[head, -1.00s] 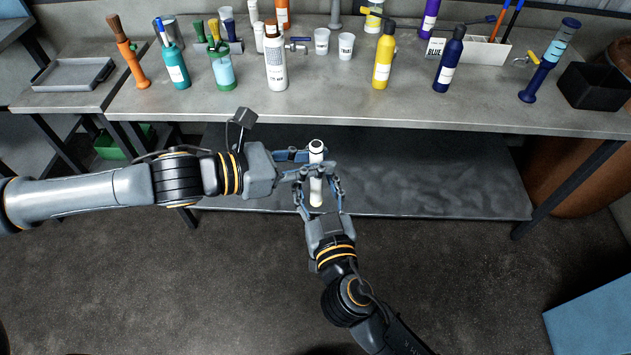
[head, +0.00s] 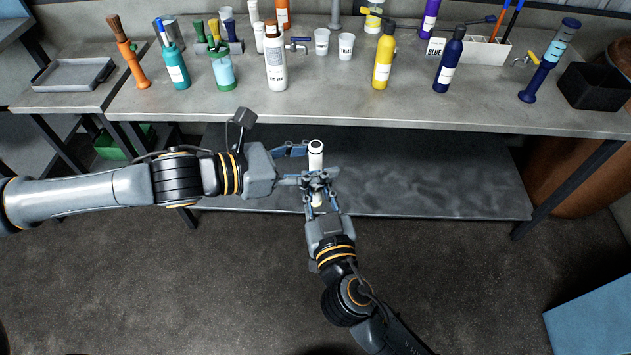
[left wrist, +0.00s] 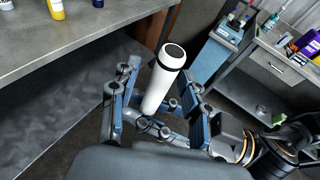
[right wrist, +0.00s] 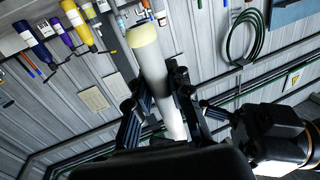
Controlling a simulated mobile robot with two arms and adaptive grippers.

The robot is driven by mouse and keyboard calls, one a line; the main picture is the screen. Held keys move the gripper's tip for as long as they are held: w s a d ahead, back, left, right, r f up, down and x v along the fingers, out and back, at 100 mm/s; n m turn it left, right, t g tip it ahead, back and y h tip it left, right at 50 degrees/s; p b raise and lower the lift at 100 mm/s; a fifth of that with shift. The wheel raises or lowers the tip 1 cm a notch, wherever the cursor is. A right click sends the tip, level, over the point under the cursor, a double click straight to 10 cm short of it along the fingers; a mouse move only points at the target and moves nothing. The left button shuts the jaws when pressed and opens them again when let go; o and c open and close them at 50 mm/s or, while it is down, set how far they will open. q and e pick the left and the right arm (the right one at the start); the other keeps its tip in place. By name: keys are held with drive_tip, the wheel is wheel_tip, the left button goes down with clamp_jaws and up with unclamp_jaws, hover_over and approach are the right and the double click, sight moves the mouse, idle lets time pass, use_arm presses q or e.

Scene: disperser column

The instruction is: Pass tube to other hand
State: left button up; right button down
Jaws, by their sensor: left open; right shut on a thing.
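The tube is a white cylinder (head: 316,155) with a dark ring near its top, held upright in the air in front of the bench. My right gripper (head: 320,182) is shut on its lower middle part, coming from below right. My left gripper (head: 300,165) is open, with its fingers around the upper part of the tube from the left. In the left wrist view the tube (left wrist: 162,85) stands between the spread left fingers (left wrist: 160,105).
The bench (head: 340,102) stands behind the grippers, with bottles, cups and a white rack (head: 475,48) along its back. A lower shelf (head: 430,180) lies under it. A blue box (head: 595,315) is at the lower right. The floor in front is clear.

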use_arm(q)
drive_tip(key=v, duration=1.1)
drive_tip(key=shift+s+a, duration=0.15)
drive_tip(key=shift+a, duration=0.2)
